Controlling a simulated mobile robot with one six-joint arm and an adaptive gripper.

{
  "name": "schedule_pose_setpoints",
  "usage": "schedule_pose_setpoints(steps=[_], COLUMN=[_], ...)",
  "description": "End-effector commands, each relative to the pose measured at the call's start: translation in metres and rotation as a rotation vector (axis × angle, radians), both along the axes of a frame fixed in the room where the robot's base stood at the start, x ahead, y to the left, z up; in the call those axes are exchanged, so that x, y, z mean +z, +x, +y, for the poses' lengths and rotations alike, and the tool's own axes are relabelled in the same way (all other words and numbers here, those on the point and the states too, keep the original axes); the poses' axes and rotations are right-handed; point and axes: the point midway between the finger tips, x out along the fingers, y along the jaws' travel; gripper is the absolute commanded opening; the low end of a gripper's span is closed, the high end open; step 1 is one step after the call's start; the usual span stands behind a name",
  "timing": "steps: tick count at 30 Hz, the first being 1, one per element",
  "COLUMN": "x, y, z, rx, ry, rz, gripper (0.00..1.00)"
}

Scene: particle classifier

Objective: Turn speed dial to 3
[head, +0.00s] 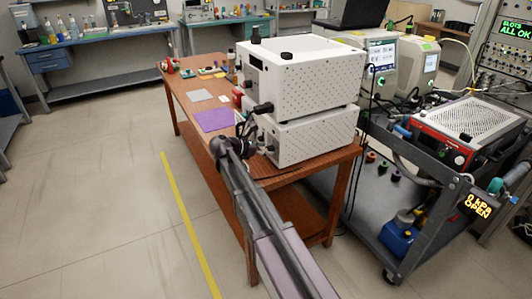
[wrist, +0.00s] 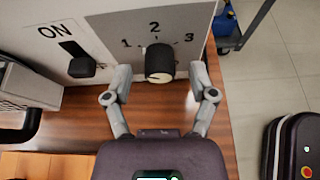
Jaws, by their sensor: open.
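My gripper (wrist: 159,76) is open, with one finger on each side of the knob and a visible gap on both sides. In the head view my gripper (head: 236,150) is beside the lower white unit (head: 300,137), and the dial cannot be made out there.
A black switch (wrist: 82,66) sits left of the dial, near an ON label. The units stand on a wooden table (head: 190,85) with a purple sheet (head: 213,120). A dark cart (head: 400,235) stands at right. Floor is clear at left.

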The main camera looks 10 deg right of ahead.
Motion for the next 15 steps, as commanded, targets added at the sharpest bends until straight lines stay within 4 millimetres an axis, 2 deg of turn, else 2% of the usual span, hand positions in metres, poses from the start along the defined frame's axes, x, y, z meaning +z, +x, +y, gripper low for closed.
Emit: schedule_pose_setpoints(steps=[13,14,15], x=[-0.0024,-0.0024,-0.0024], y=[0.0019,0.0019,0.002], z=[-0.0064,-0.0064,-0.0065], rx=[0.0,0.0,0.0], ry=[0.0,0.0,0.0], rz=[0.0,0.0,-0.001], gripper=[0.73,0.68,0.56])
